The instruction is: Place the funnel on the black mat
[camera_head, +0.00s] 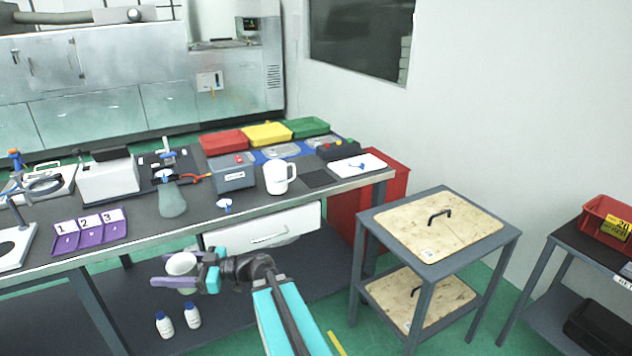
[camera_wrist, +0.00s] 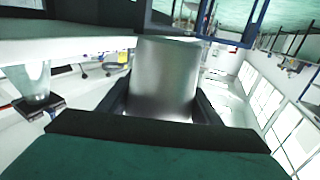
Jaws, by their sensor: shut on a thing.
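My gripper (camera_head: 172,271) is shut on a pale, round-rimmed vessel that appears to be the funnel (camera_head: 181,263). It is held in front of the workbench's front edge, below the benchtop, with its white rim facing up. In the wrist view the funnel (camera_wrist: 166,82) is a smooth grey, nearly cylindrical body between the two dark fingers; its narrow end cannot be made out. The black mat (camera_head: 319,179) is a small dark square on the benchtop, right of the white mug, and looks bare. It is up and to the right of my gripper.
The white mug (camera_head: 277,177) and a white board (camera_head: 358,166) flank the mat. A grey box (camera_head: 234,179), a translucent flask-like vessel (camera_head: 172,202), a small blue-and-white item (camera_head: 225,205) and a purple numbered rack (camera_head: 90,233) stand on the bench. A cart (camera_head: 462,197) is at right.

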